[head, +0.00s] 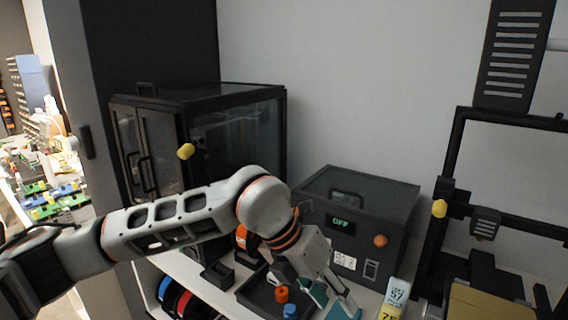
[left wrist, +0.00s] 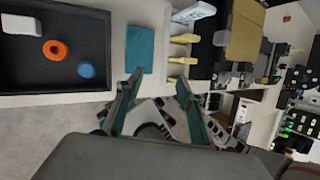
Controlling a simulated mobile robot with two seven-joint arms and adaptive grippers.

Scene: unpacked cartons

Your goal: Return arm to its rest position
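My left arm reaches in from the left in the head view. Its gripper (head: 332,300) points down at the front of the shelf, beside the dark tray (head: 254,299). In the left wrist view the two fingers of my left gripper (left wrist: 158,92) stand apart with nothing between them. They are near the shelf's front edge, by a teal square (left wrist: 141,48). My right gripper does not clearly show in either view.
The tray holds an orange ring (left wrist: 56,50), a blue round piece (left wrist: 87,69) and a white block (left wrist: 22,25). Behind the arm stand a dark glass-doored cabinet (head: 240,130) and a grey box reading OFF (head: 385,205). A black-framed machine (head: 455,150) stands at the right.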

